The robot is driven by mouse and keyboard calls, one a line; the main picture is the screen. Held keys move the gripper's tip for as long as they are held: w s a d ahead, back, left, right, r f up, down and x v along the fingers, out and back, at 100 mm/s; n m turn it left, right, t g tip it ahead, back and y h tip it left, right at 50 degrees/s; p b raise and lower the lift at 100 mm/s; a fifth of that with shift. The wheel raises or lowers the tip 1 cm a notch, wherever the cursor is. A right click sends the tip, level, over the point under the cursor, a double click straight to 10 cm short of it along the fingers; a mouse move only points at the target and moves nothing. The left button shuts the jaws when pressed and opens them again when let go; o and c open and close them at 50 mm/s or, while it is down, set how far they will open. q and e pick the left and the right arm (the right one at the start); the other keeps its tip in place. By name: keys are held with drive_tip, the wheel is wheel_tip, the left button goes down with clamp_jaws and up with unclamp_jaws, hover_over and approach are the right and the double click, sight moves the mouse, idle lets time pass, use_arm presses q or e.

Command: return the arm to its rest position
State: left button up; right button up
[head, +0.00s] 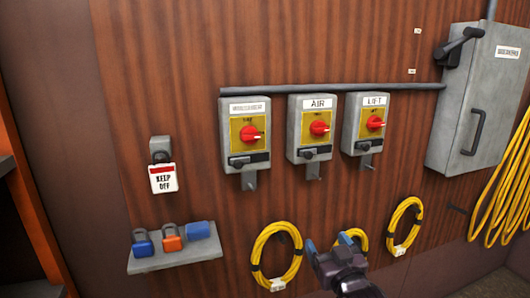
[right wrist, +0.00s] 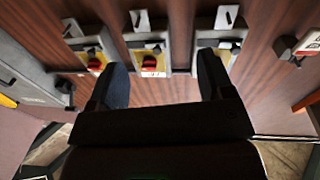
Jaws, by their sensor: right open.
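My right gripper (head: 328,246) is low in the head view, in front of the wooden wall below the AIR and LIFT switch boxes. In the right wrist view its two fingers (right wrist: 160,85) stand wide apart with nothing between them. It overlaps the middle yellow coil (head: 362,238) in the head view; I cannot tell the distance between them. My left gripper does not show in either view.
Three switch boxes with red knobs hang on the wall: the left one (head: 233,105), AIR (head: 298,103) and LIFT (head: 353,103). A shelf (head: 178,258) holds padlocks under a KEEP OFF tag (head: 163,179). A grey cabinet (head: 480,110) is at right.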

drive_tip(key=s+d+f+g+h, duration=0.1)
drive_tip(key=s+d+f, duration=0.3)
drive_tip(key=s+f, duration=0.5)
drive_tip(key=s+d+f+m+g+h+b, duration=0.1)
drive_tip(key=s+d+f+g, duration=0.2)
drive_tip(key=s+f, duration=0.6)
drive_tip(key=s+d+f+m+g+h, duration=0.1)
drive_tip(key=s+d+f+g+h, duration=0.1)
drive_tip(key=s+d+f, duration=0.4)
drive_tip(key=s+f, duration=0.3)
drive_tip(key=f, duration=0.2)
drive_tip(key=shift+d+f+g+b, duration=0.3)
